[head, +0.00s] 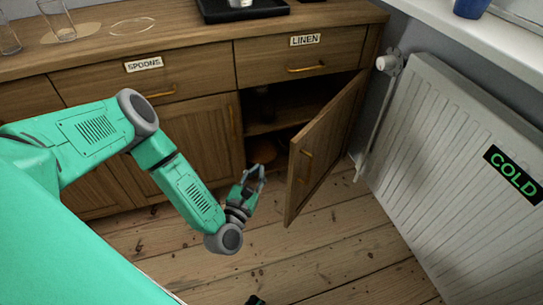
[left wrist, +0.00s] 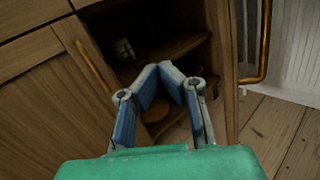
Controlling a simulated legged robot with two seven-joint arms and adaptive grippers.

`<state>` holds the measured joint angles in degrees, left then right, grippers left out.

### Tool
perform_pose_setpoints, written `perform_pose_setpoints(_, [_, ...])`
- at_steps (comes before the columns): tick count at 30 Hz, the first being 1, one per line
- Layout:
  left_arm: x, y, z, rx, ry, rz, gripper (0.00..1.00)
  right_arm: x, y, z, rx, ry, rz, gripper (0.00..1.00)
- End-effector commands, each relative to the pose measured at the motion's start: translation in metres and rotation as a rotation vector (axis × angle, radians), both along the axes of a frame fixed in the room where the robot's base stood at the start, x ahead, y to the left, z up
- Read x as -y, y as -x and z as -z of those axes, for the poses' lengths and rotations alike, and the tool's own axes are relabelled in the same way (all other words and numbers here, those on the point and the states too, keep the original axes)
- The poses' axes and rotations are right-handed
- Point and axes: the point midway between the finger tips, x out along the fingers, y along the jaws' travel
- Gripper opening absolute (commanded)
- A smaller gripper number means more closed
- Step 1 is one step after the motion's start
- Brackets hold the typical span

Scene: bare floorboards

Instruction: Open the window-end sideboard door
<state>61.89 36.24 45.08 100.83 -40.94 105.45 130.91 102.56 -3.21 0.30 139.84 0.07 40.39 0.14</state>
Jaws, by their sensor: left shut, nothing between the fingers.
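The window-end sideboard door (head: 325,150) is wood with a brass handle (head: 305,165) and stands swung wide open towards the radiator. In the left wrist view its handle (left wrist: 262,45) shows at the upper right. The dark cupboard opening (head: 268,130) behind it shows a shelf. My left gripper (head: 256,172) is in front of the opening, left of the door and apart from its handle. In the left wrist view its blue-padded fingers (left wrist: 171,68) come together at the tips with nothing between them. A small dark piece at the head view's bottom edge may belong to my right arm.
The drawer labelled LINEN (head: 300,62) is shut above the opening; the SPOONS drawer (head: 145,85) is shut to its left. Glasses and a black tray (head: 240,10) stand on top. A white radiator (head: 450,150) marked COLD stands right of the door. Floorboards (head: 330,245) in front are clear.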

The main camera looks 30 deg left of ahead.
Motion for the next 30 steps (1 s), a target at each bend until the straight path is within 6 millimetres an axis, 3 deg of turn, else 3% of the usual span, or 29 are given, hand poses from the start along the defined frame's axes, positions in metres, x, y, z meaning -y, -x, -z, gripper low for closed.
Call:
perform_pose_setpoints(1, [-0.005, -0.012, -0.015, 0.049, -0.116, 0.066, 0.00, 0.000, 0.000, -0.007, 0.000, 0.000, 0.000, 0.40])
perform_pose_setpoints(6, [-0.023, -0.038, -0.050, 0.235, -0.661, 0.377, 0.00, 0.000, 0.000, -0.025, 0.000, 0.000, 0.000, 0.40])
perform_pose_setpoints(13, [-0.066, -0.042, -0.067, 0.428, -1.267, 0.710, 0.00, 0.000, 0.000, -0.039, -0.001, 0.000, 0.001, 0.40])
perform_pose_setpoints(16, [-0.080, -0.041, -0.067, 0.466, -1.386, 0.780, 0.00, 0.000, 0.000, -0.041, -0.001, 0.000, 0.001, 0.40])
perform_pose_setpoints(20, [-0.081, -0.042, -0.065, 0.481, -1.431, 0.809, 0.00, 0.000, 0.000, -0.040, -0.001, 0.000, 0.001, 0.40])
perform_pose_setpoints(30, [-0.029, -0.081, -0.065, 0.482, -1.430, 0.808, 0.00, 0.000, 0.000, -0.026, -0.001, 0.000, 0.001, 0.40])
